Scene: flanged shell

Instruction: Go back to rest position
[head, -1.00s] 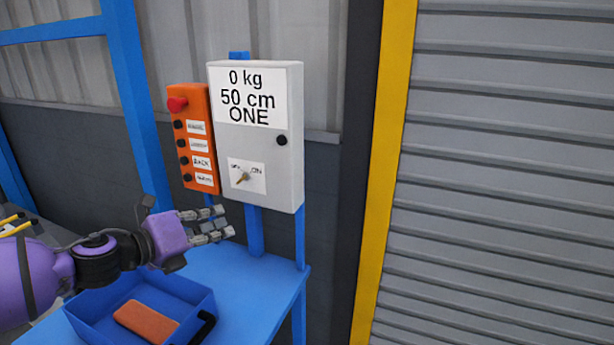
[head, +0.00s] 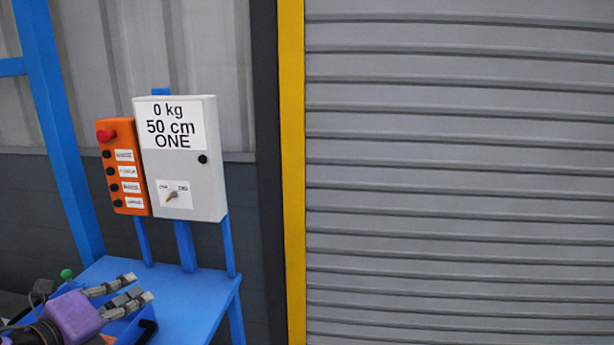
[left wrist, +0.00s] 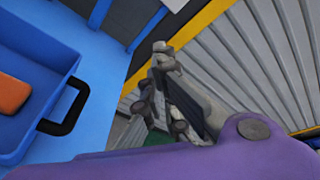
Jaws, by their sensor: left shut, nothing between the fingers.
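My left gripper (head: 145,296) is at the lower left of the head view, over the blue table and in front of the blue tray. It is shut and empty. In the left wrist view the left gripper (left wrist: 158,75) points away from the tray, with the table edge and ribbed shutter behind it. My right gripper is not in view.
A white control box (head: 188,190) with a rotary switch and an orange button panel (head: 124,165) stand behind the blue table (head: 205,300). The blue tray (left wrist: 62,58) holds an orange block (left wrist: 12,94). A yellow post (head: 292,180) borders the grey shutter (head: 460,180).

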